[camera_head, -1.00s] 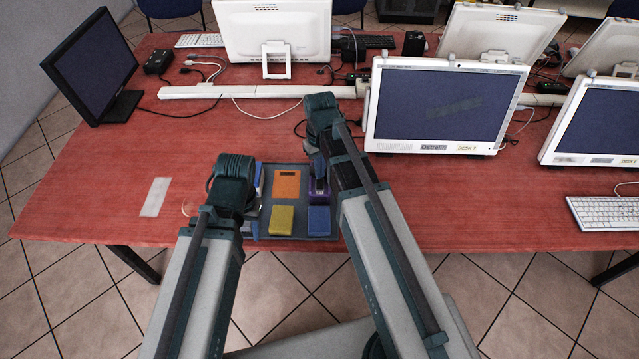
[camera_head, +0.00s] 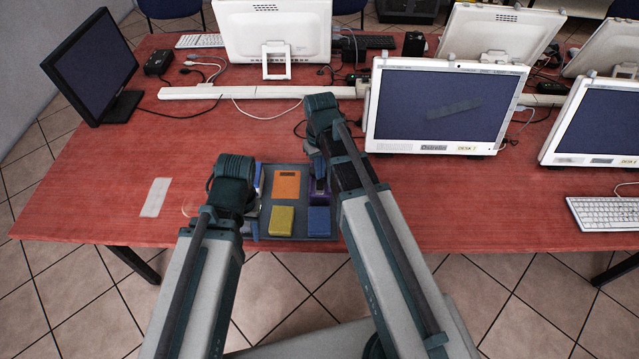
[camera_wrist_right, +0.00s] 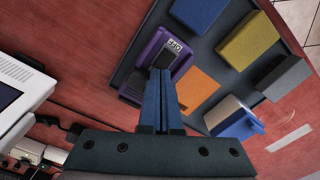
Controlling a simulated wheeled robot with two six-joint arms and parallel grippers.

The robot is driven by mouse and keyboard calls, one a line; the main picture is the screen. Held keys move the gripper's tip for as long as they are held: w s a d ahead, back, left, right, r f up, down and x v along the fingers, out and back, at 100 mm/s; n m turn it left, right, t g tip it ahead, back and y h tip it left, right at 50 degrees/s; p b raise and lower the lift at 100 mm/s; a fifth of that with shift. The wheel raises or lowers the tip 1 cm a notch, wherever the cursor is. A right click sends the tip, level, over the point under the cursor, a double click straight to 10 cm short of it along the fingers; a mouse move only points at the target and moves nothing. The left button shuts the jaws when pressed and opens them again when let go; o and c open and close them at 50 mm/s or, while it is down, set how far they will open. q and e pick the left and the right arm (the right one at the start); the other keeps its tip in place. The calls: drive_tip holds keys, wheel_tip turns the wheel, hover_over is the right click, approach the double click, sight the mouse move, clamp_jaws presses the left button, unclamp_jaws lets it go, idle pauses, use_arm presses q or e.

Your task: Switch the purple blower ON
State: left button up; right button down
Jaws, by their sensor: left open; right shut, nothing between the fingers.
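The purple blower (camera_wrist_right: 167,50) lies on the dark tray and carries a small display with inverted characters, too small to read surely. It also shows in the head view (camera_head: 321,196), partly hidden by my right arm. My right gripper (camera_wrist_right: 161,72) is shut and empty, with its fingertips over the blower's face, close to the display. I cannot tell whether they touch it. My left gripper (camera_head: 254,205) is open at the tray's left edge, with its arm hiding part of that side.
The tray (camera_head: 300,203) also holds an orange block (camera_head: 287,184), a yellow block (camera_head: 281,221) and a blue block (camera_head: 319,221). A white monitor (camera_head: 445,105) stands right of my right arm. The left table is mostly clear.

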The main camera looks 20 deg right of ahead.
sight(320, 181)
drive_tip(key=shift+f+b, duration=0.95)
idle(0.9)
drive_tip(key=shift+r, duration=0.2)
wheel_tip(320, 181, up, 7)
drive_tip(key=p, duration=0.7)
drive_tip(key=shift+f, duration=0.1)
drive_tip(key=s+a+n+h, duration=0.1)
drive_tip(key=s+a, duration=0.9)
drive_tip(key=s, duration=0.4)
drive_tip(key=shift+s+a, duration=0.15)
drive_tip(key=shift+a, duration=0.1)
